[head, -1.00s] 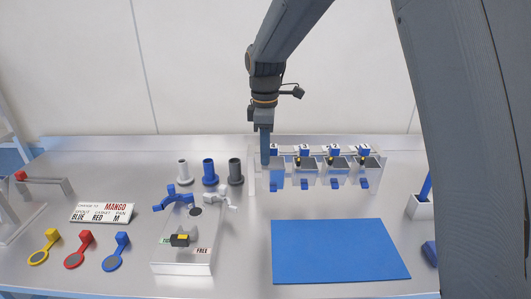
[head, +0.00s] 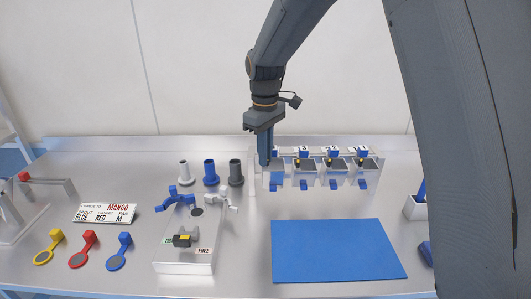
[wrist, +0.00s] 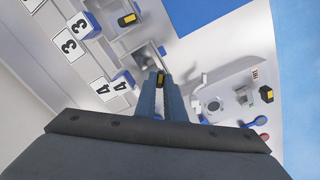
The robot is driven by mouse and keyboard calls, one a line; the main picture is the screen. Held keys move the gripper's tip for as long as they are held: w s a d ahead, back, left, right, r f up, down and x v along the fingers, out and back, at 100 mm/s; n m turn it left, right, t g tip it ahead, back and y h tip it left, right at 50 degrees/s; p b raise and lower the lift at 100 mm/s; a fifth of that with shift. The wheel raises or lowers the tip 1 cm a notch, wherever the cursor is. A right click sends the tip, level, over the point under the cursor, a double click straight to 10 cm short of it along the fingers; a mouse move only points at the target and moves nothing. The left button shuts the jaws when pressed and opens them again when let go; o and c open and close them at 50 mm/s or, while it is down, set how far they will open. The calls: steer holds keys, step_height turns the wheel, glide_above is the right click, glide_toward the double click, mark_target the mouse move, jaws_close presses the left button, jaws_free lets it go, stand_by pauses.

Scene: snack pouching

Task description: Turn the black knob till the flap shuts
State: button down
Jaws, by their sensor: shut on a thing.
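My gripper (head: 264,160) is at the leftmost of a row of dispenser bins in the head view. In the wrist view its two blue fingers (wrist: 160,88) reach to the bin beside the number 4 labels and are shut on a black knob with a yellow mark (wrist: 160,80). In the head view the gripper hides this knob. The leftmost bin (head: 277,178) has a blue tab (head: 276,188) low on its front. I cannot tell from these views how far its flap is open.
Other bins with black and yellow knobs (head: 327,163) stand close on the right. Blue, grey and white spouts (head: 210,172) stand on the left. A white device (head: 185,262) with another black knob (head: 183,240) is front left. A blue mat (head: 338,250) lies clear in front.

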steer(key=m+p, duration=0.1)
steer(key=m, duration=0.5)
steer(key=m+p, duration=0.1)
steer(key=m, duration=0.5)
steer(key=shift+m, duration=0.3)
stand_by(0.4)
steer(key=c, duration=1.8)
jaws_free()
steer(key=shift+c, duration=0.2)
steer(key=shift+r+b, duration=1.2)
steer(key=shift+r, duration=2.75)
steer(key=shift+s, duration=0.1)
